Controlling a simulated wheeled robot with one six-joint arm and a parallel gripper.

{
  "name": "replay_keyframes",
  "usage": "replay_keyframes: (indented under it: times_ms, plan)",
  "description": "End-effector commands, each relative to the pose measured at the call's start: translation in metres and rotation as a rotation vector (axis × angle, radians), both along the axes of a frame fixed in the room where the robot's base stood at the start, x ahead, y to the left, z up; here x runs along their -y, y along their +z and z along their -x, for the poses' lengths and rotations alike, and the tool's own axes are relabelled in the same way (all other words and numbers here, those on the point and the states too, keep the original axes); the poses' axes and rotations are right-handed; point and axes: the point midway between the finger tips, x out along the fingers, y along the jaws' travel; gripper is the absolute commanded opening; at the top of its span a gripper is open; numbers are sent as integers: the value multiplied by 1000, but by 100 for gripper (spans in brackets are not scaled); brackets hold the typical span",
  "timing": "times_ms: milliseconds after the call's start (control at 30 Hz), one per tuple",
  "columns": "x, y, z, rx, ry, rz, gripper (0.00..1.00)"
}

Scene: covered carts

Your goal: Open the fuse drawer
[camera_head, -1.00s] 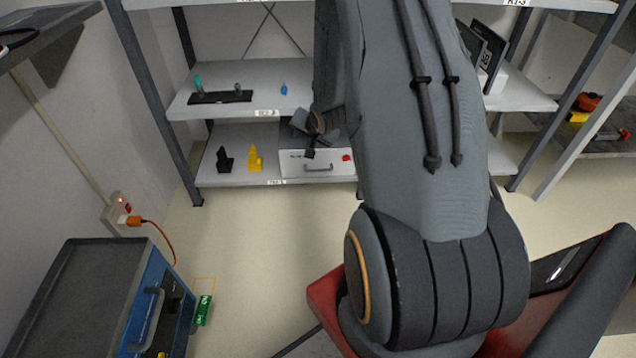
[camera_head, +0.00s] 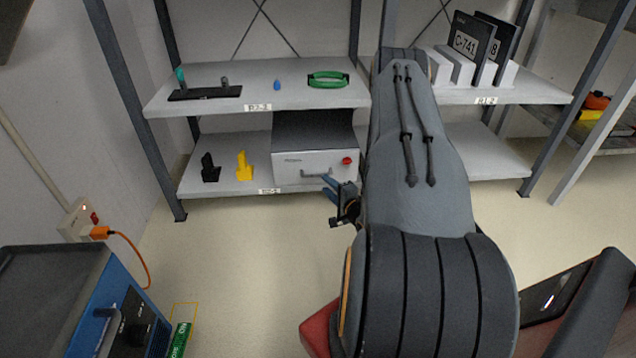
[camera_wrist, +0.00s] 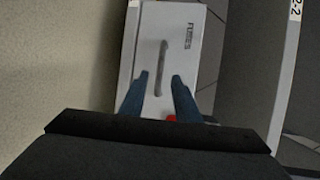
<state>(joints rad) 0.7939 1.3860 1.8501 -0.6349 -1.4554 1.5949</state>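The fuse drawer is the pale grey front (camera_head: 300,168) of a dark-topped box on the lower shelf in the head view. It looks shut. It bears a grey bar handle (camera_head: 316,174) and a red knob (camera_head: 347,161). In the wrist view the drawer front (camera_wrist: 190,60) is marked FUSES, and its handle (camera_wrist: 161,68) stands between the lines of my fingers. My gripper (camera_head: 326,186) is in front of the drawer, close to the handle. Its two blue fingers (camera_wrist: 160,90) are apart, with nothing held. I cannot tell whether they touch the handle. The red knob is partly hidden by a finger.
Black (camera_head: 210,168) and yellow (camera_head: 244,166) pieces stand left of the box. The floor before the shelf is clear.

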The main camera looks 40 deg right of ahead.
Motion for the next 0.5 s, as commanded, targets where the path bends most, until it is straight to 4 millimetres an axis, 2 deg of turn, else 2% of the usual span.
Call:
replay_keyframes:
  times_ms: [300,500]
  plan:
    - [6,-10,-48,1,3,4,29]
    - [9,-13,-65,-1,2,3,29]
